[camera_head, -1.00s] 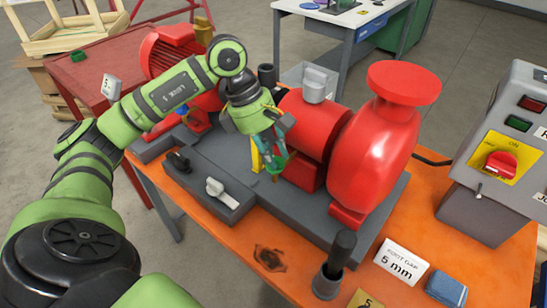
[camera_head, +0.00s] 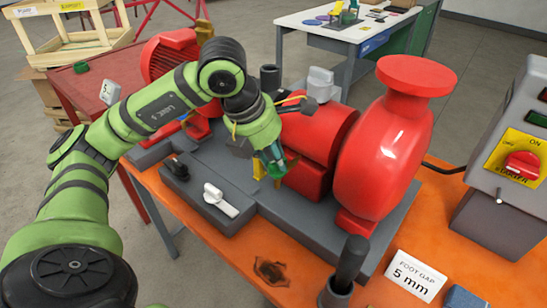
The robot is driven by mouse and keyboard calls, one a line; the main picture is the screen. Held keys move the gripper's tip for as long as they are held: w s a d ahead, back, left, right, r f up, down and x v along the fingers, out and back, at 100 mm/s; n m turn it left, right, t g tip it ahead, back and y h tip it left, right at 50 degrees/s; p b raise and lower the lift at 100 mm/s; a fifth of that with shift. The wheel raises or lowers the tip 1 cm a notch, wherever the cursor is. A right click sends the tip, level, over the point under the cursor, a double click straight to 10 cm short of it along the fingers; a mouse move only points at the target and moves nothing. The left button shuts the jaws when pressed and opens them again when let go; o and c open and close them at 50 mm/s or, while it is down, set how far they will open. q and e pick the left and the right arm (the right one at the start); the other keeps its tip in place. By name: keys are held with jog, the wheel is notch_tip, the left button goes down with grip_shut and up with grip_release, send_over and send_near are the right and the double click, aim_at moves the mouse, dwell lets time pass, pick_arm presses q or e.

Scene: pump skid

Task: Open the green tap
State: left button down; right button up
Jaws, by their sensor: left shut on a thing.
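My left gripper (camera_head: 272,160) comes down from the upper left over the grey skid base, in front of the red motor. Its fingers are shut on the small green tap (camera_head: 279,170), which is mostly hidden between them. I cannot tell exactly how far the tap is turned. A yellow part (camera_head: 259,170) shows just left of the fingers. My right gripper is not in view.
The red pump (camera_head: 385,155) and motor (camera_head: 312,135) stand close on the right of the hand. A grey control box (camera_head: 515,190) with a red switch stands at right.

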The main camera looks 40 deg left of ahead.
pick_arm(q)
jog(key=shift+n+y, duration=0.6)
jog(key=shift+n, duration=1)
jog(key=c, duration=1)
grip_release()
jog(key=shift+c, duration=0.2)
jog(key=v, duration=1.2)
jog(key=shift+s, duration=0.2)
jog(key=shift+d, duration=0.1)
